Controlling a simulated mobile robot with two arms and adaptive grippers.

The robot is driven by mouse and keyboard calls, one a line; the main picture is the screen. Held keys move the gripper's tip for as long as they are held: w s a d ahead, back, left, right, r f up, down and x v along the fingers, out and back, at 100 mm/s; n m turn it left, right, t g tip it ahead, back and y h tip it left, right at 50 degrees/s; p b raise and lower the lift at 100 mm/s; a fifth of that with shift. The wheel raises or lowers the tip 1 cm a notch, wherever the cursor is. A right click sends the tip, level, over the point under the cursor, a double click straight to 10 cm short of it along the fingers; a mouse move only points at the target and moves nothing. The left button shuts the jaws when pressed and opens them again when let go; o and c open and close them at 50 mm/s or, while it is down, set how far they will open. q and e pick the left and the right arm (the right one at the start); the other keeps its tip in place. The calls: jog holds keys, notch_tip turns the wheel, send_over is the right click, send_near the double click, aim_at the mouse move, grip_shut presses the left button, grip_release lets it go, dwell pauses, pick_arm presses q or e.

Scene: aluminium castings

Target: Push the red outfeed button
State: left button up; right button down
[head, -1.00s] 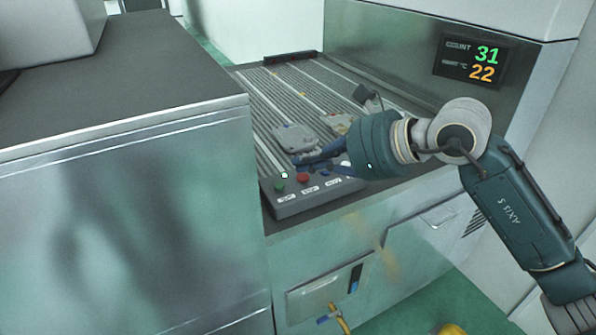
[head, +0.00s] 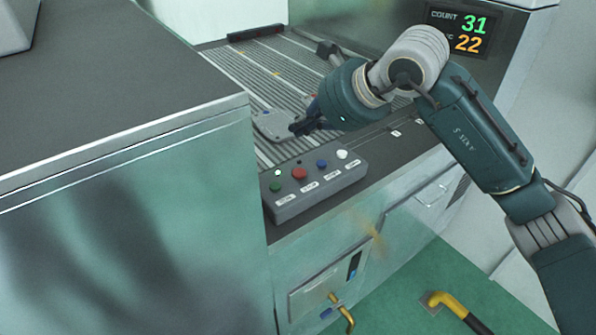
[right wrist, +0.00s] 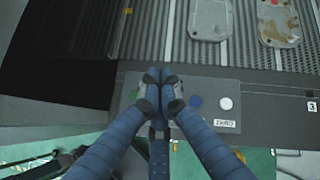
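The red button (head: 299,174) sits on a grey button box (head: 318,190) at the conveyor's near edge, between a green button (head: 275,187) and a blue button (head: 321,164). A white button (head: 342,154) is at the right end. My right gripper (head: 296,129) is above and behind the box in the head view, apart from the red button. In the right wrist view its fingertips (right wrist: 160,78) are together with nothing seen between them. They cover the part of the box left of the blue button (right wrist: 196,101), so the red button is hidden there. My left gripper is not in view.
A ribbed conveyor (head: 255,65) lies behind the box, with grey castings (right wrist: 210,18) on it. A metal cabinet (head: 130,220) stands close on the left. A display (head: 459,32) reads 31 and 22.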

aim_at(302, 174)
notch_tip(302, 174, down, 4)
jog(key=shift+r+b, duration=0.1)
jog(key=shift+b, duration=0.65)
notch_tip(302, 174, down, 4)
jog(key=b, duration=0.3)
jog(key=shift+f, duration=0.3)
pick_arm(q)
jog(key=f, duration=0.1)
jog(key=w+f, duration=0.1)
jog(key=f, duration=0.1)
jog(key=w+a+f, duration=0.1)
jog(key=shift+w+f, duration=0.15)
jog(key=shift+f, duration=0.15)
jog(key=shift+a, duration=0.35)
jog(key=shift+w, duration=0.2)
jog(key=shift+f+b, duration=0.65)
jog(key=shift+b, duration=0.1)
pick_arm(e)
jog(key=shift+f, duration=0.4)
